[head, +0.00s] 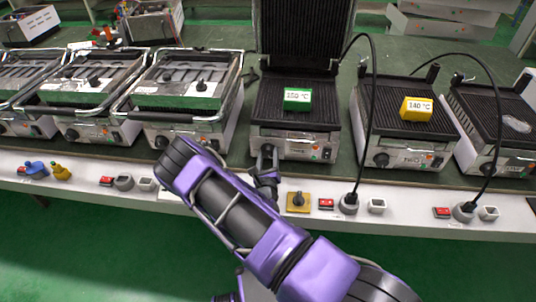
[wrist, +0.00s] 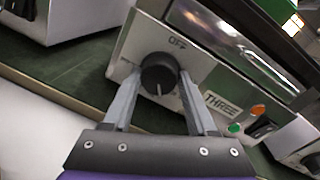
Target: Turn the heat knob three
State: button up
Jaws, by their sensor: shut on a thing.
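The black heat knob (wrist: 160,72) sits on the silver front panel (wrist: 205,75) of the grill labelled THREE, with the word OFF printed above it. A pale mark on the knob points toward the bottom of the wrist view. My gripper (wrist: 160,82) has a grey finger on each side of the knob and is shut on it. In the head view my gripper (head: 266,161) reaches the left part of the front of the middle grill (head: 305,143), whose ribbed lid is up. The arm and fingers partly hide the knob there.
A green block (head: 297,96) reading 250 °C lies on the middle grill. A yellow block (head: 416,108) reading 140 °C lies on the grill to its right. A black cable (head: 373,110) runs down to a socket (head: 348,204) on the white ledge. A yellow-plated switch (head: 298,201) is near my arm.

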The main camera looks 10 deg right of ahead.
jog(key=shift+n, duration=0.3)
jog(key=o, duration=1.4)
jog(key=shift+c, duration=0.2)
jog(key=p+v, duration=0.1)
jog(key=v, duration=1.6)
jog(key=shift+s, duration=0.2)
jog(key=shift+a, duration=0.15)
